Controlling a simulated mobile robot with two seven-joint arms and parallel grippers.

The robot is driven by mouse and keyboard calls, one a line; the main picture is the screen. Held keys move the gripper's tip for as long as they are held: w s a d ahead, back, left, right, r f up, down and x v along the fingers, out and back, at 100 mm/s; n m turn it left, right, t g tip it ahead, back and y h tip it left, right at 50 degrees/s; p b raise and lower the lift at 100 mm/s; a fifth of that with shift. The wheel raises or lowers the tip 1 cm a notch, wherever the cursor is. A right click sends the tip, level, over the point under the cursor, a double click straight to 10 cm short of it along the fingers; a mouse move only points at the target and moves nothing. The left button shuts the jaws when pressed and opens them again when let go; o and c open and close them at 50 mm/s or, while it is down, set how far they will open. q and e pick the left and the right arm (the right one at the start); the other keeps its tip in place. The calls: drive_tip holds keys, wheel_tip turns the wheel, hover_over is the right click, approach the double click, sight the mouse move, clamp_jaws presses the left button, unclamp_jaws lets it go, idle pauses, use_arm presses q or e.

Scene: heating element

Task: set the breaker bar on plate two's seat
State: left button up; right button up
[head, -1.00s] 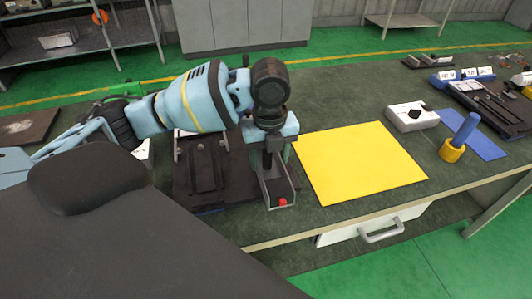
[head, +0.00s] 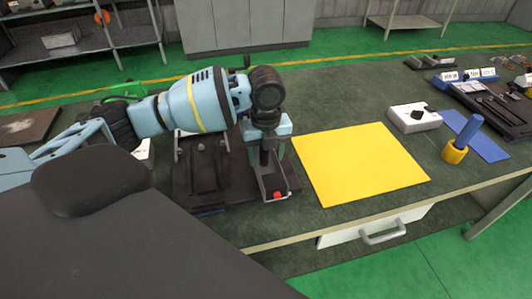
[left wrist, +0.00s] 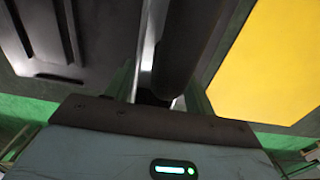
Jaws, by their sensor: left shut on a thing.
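My left gripper (head: 267,157) points down at the right edge of a dark fixture plate (head: 205,182) and is shut on a dark upright piece. I take this to be the breaker bar (head: 265,170). A grey channel-shaped part with a red end (head: 277,194) shows just below the fingers. In the left wrist view the dark rounded bar (left wrist: 187,45) stands between the fingers, beside a bright metal strip. The dark plate (left wrist: 60,30) is to its left. The gripper hides the bar's upper part, and I cannot tell which seat is plate two's. My right gripper is not in view.
A yellow sheet (head: 360,165) lies flat right of the plate. Beyond it are a white box (head: 413,118), a blue cylinder in a yellow holder (head: 463,140), and a dark tool tray (head: 490,100). A drawer (head: 375,228) sits under the bench's front edge.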

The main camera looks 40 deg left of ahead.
use_arm(q)
drive_tip(key=o, duration=1.3)
drive_tip(key=shift+f, duration=0.1)
wheel_tip(320, 180, up, 12)
drive_tip(key=shift+p, duration=0.45)
